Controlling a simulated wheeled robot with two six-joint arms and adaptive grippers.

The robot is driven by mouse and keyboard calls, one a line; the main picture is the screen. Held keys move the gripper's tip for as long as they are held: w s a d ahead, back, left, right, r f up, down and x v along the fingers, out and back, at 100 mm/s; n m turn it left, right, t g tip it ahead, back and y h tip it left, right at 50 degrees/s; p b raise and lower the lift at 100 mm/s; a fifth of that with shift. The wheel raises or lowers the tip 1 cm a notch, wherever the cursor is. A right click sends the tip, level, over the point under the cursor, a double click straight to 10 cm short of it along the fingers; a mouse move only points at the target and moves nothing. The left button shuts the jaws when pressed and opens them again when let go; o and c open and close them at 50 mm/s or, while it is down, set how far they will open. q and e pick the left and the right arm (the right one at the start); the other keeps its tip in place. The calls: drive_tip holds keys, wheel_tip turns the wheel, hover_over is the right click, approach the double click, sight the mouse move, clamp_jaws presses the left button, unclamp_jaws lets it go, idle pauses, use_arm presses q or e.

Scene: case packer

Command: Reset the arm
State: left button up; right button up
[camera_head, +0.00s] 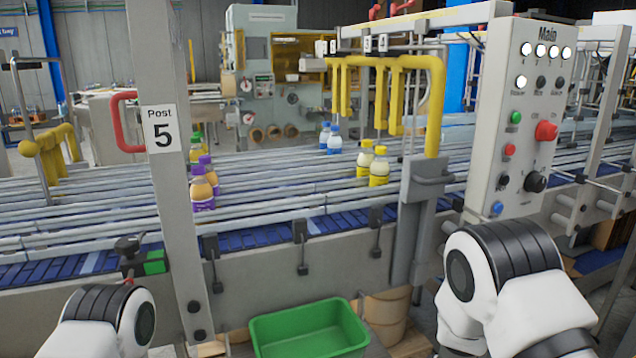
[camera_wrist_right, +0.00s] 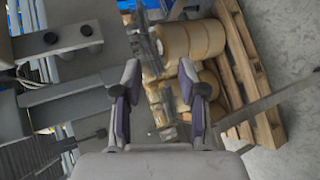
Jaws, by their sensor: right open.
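In the head view, my right arm (camera_head: 500,280) is folded at the lower right, below the control panel, and its gripper is out of that view. My right gripper (camera_wrist_right: 160,90) shows in the right wrist view with its two fingers apart and nothing between them. It points down past the machine's side toward the floor. My left arm (camera_head: 105,320) shows at the lower left of the head view; its gripper is not visible.
The grey control panel (camera_head: 520,115) stands close above my right arm. The conveyor (camera_head: 300,190) carries several bottles. A post marked 5 (camera_head: 163,130) rises near my left arm. A green bin (camera_head: 310,330) sits below. Tape rolls (camera_wrist_right: 190,40) lie on a wooden pallet (camera_wrist_right: 250,70).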

drive_tip(key=s+f+m+g+y+b, duration=0.25)
drive_tip(key=s+f+g, duration=0.35)
drive_tip(key=s+f, duration=1.35)
drive_tip(key=s+a+m+g+y, duration=0.2)
drive_tip(key=s+m, duration=0.3)
drive_tip(key=s, duration=0.4)
drive_tip(key=s+a+f+m+g+y, duration=0.1)
drive_tip(key=s+a+m+g+y, duration=0.1)
drive_tip(key=s+m, duration=0.3)
drive_tip(key=s+g, duration=0.1)
drive_tip(key=s, duration=0.2)
drive_tip(key=shift+s+a+g+p, duration=0.3)
drive_tip(key=shift+s+g, duration=0.1)
drive_tip(key=shift+f, duration=0.1)
drive_tip(key=shift+c, duration=0.3)
